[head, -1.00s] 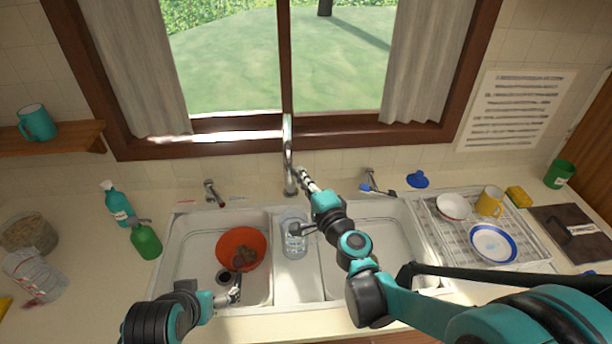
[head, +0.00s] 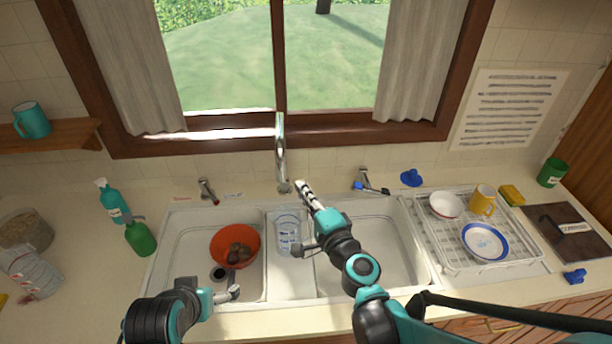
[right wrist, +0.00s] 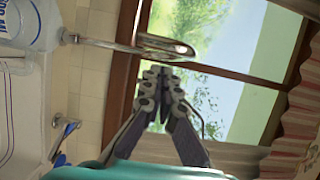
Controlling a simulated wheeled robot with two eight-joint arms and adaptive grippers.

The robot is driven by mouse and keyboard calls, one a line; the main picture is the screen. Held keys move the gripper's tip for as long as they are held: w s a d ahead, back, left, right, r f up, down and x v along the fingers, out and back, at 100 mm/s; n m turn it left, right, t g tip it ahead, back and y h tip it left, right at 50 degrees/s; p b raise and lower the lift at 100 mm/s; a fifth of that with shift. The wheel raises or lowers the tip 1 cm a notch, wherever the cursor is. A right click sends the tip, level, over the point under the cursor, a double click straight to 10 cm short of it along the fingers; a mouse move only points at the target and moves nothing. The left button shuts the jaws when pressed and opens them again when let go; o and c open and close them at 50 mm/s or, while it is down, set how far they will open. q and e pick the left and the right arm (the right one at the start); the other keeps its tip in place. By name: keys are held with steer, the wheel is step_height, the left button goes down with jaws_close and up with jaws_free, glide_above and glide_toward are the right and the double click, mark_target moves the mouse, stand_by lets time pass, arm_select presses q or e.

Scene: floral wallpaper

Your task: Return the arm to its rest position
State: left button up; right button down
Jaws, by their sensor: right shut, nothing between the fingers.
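My right arm reaches in from the lower right of the head view. Its gripper (head: 304,190) is over the back of the sink, just right of the faucet (head: 281,150), and is shut and empty. In the right wrist view the shut fingers (right wrist: 163,73) point toward the window, close to the faucet spout (right wrist: 165,47) in the picture. I cannot tell whether they touch. My left gripper (head: 234,292) is low over the front edge of the left basin; whether it is open or shut is too small to tell.
A clear measuring jug (head: 287,238) stands between the basins beside my right arm. An orange bowl (head: 234,246) with brown items sits in the left basin. A dish rack (head: 440,250) with dishes stands right. Green bottles (head: 140,238) stand left. The right basin (head: 385,250) looks empty.

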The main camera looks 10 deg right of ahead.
steer(key=s+d+f+n+g+b, duration=0.1)
steer(key=s+f+n+g+b, duration=0.4)
steer(key=s+f+n, duration=0.45)
arm_select(q)
step_height(320, 180, down, 7)
steer(key=b, duration=0.2)
steer(key=shift+d+r, duration=0.15)
steer(key=shift+d, duration=0.15)
arm_select(e)
steer(key=s+d+f+n+g+h, duration=0.2)
steer(key=s+d+f+h, duration=0.1)
steer(key=d, duration=0.3)
steer(key=s+d+f+n+g+h, duration=0.2)
steer(key=s+d+f+g+h, duration=0.1)
steer(key=s+d, duration=0.3)
steer(key=shift+d+f, duration=0.4)
steer(key=shift+f, duration=0.3)
